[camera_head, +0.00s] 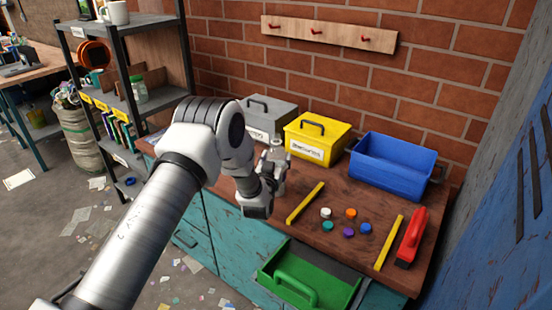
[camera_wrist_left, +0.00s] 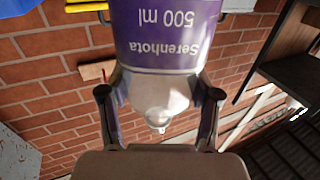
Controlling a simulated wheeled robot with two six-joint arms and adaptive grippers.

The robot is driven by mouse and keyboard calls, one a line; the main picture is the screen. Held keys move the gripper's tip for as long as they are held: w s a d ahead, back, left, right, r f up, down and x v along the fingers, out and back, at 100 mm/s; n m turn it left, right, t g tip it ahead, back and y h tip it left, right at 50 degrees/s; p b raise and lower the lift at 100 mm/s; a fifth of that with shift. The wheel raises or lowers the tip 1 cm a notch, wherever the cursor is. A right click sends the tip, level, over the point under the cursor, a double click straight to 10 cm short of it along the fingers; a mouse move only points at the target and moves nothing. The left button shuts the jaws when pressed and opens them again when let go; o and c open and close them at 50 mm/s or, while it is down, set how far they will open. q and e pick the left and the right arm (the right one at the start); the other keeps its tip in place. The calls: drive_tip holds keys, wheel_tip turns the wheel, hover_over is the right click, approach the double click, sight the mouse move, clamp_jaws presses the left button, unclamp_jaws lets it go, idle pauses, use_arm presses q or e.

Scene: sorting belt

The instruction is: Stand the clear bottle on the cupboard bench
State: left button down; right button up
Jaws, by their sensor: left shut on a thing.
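The clear bottle (camera_wrist_left: 170,85) has a purple label reading 500 ml and shows large in the left wrist view, its neck toward the fingers' base. That view is upside down, so the bottle looks upright. My left gripper (camera_wrist_left: 158,105) has a finger on each side of it and is shut on it. In the head view my left gripper (camera_head: 272,180) is over the left part of the wooden cupboard bench (camera_head: 270,215), hiding most of the bottle. I cannot tell whether the bottle's base touches the bench. My right gripper is not in view.
A grey box (camera_head: 268,119), a yellow box (camera_head: 317,139) and a blue bin (camera_head: 392,165) stand along the wall.

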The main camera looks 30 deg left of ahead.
use_arm(q)
drive_tip(key=shift+c, duration=1.2)
unclamp_jaws()
drive_tip(key=shift+w+f, duration=0.1)
drive_tip(key=shift+f, duration=0.05)
drive_tip(key=shift+r+p, duration=0.35)
drive_tip(key=b+v, duration=0.2)
drive_tip(key=v, duration=1)
drive_tip(key=shift+f, duration=0.1)
